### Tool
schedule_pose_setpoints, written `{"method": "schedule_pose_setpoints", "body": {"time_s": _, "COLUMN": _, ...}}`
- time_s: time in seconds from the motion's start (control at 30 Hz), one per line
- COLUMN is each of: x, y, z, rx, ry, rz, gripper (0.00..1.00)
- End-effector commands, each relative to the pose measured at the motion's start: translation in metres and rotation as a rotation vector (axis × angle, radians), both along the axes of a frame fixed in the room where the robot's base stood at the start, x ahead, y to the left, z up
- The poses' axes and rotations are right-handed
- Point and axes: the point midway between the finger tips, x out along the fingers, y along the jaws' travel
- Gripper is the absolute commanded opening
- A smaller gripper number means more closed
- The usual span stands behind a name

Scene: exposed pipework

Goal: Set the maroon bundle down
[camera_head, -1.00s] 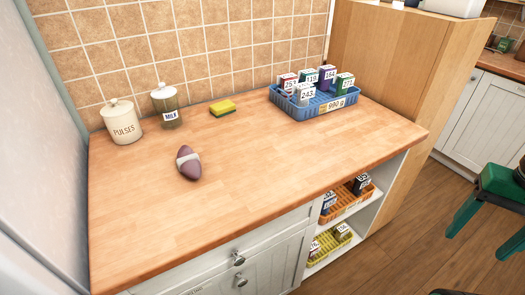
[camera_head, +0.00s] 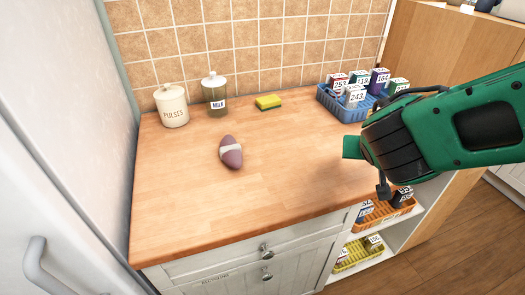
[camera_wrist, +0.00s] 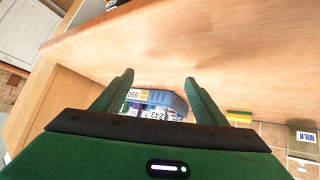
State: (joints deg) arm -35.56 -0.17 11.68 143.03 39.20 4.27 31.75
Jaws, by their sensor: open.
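The maroon bundle (camera_head: 231,158), a rounded oblong with a pale band round its middle, lies on the wooden counter (camera_head: 190,215) in the head view. Nothing touches it. My gripper (camera_head: 352,147) is to the right of it, over the right part of the counter, well apart from it. In the wrist view my gripper (camera_wrist: 160,85) has its two green fingers spread wide with nothing held between them. The bundle does not show in the wrist view.
A pulses jar (camera_head: 171,106), a milk bottle (camera_head: 216,95) and a yellow-green sponge (camera_head: 268,102) stand along the tiled wall. A blue tray (camera_head: 341,113) of numbered boxes is at the back right. Shelves with an orange tray (camera_head: 378,213) are below. The counter's front left is clear.

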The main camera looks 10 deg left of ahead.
Motion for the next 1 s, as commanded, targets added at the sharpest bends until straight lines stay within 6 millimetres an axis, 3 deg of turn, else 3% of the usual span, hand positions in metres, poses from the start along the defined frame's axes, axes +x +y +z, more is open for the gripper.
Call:
{"method": "schedule_pose_setpoints", "body": {"time_s": 0.03, "x": -0.001, "y": 0.039, "z": -0.001, "rx": 0.008, "ry": -0.040, "rz": 0.076, "gripper": 0.66}}
{"method": "schedule_pose_setpoints", "body": {"time_s": 0.2, "x": -0.020, "y": 0.157, "z": 0.004, "rx": 0.076, "ry": -0.181, "rz": 0.307, "gripper": 0.66}}
{"method": "schedule_pose_setpoints", "body": {"time_s": 0.3, "x": -0.045, "y": 0.218, "z": 0.007, "rx": 0.128, "ry": -0.242, "rz": 0.433, "gripper": 0.66}}
{"method": "schedule_pose_setpoints", "body": {"time_s": 0.4, "x": -0.070, "y": 0.262, "z": 0.009, "rx": 0.174, "ry": -0.279, "rz": 0.529, "gripper": 0.66}}
{"method": "schedule_pose_setpoints", "body": {"time_s": 0.5, "x": -0.088, "y": 0.287, "z": 0.010, "rx": 0.204, "ry": -0.300, "rz": 0.589, "gripper": 0.66}}
{"method": "schedule_pose_setpoints", "body": {"time_s": 0.63, "x": -0.094, "y": 0.302, "z": 0.010, "rx": 0.222, "ry": -0.311, "rz": 0.616, "gripper": 0.66}}
{"method": "schedule_pose_setpoints", "body": {"time_s": 1.0, "x": -0.057, "y": 0.325, "z": -0.008, "rx": 0.223, "ry": -0.310, "rz": 0.617, "gripper": 0.66}}
